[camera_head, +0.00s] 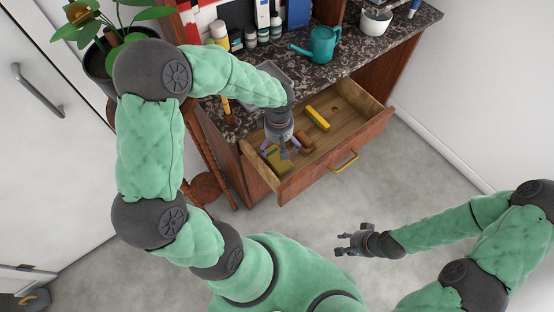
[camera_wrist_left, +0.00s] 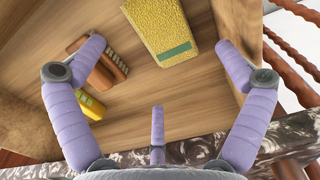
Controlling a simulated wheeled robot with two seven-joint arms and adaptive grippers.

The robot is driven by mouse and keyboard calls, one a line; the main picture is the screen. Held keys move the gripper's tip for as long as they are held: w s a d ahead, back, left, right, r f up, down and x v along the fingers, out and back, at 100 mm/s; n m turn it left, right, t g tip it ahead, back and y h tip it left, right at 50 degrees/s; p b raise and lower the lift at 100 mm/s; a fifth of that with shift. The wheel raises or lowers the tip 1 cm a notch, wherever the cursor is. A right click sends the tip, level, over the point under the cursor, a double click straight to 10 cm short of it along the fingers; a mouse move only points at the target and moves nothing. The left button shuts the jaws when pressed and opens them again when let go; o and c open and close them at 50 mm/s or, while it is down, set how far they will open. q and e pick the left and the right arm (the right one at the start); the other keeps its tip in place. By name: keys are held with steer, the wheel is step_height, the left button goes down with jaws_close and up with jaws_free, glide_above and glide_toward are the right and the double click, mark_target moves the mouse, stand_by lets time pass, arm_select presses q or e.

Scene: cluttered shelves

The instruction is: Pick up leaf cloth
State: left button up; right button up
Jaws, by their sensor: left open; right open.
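The leaf cloth appears to be the yellow, textured piece with a green label (camera_wrist_left: 160,28) lying on the drawer floor, in the upper middle of the left wrist view. It also shows in the head view (camera_head: 279,161), partly hidden by my left gripper (camera_head: 280,148). That gripper points down over the open drawer with its purple fingers spread and nothing between them. In the left wrist view the cloth lies beyond the fingertips, between the two side fingers. My right gripper (camera_head: 346,240) is open and empty above the floor, away from the drawer.
The wooden drawer (camera_head: 357,139) is pulled out below the speckled counter (camera_head: 345,62). A brown brush (camera_head: 304,142) and a yellow item (camera_head: 317,118) lie in it. A teal watering can (camera_head: 321,44), bottles and a white pot (camera_head: 376,22) stand above.

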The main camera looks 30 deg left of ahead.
mark_target(278, 155)
arm_select(q)
step_height(278, 155, down, 3)
steer(key=shift+f+b, duration=0.15)
steer(key=shift+b, duration=0.3)
steer(key=f+b, duration=0.1)
steer(key=f, duration=0.2)
steer(key=f+b, duration=0.1)
steer(key=f, duration=0.1)
steer(key=shift+w+a+b, duration=0.2)
steer(key=shift+w+b, duration=0.1)
steer(key=shift+w, duration=0.05)
steer(key=c, duration=0.9)
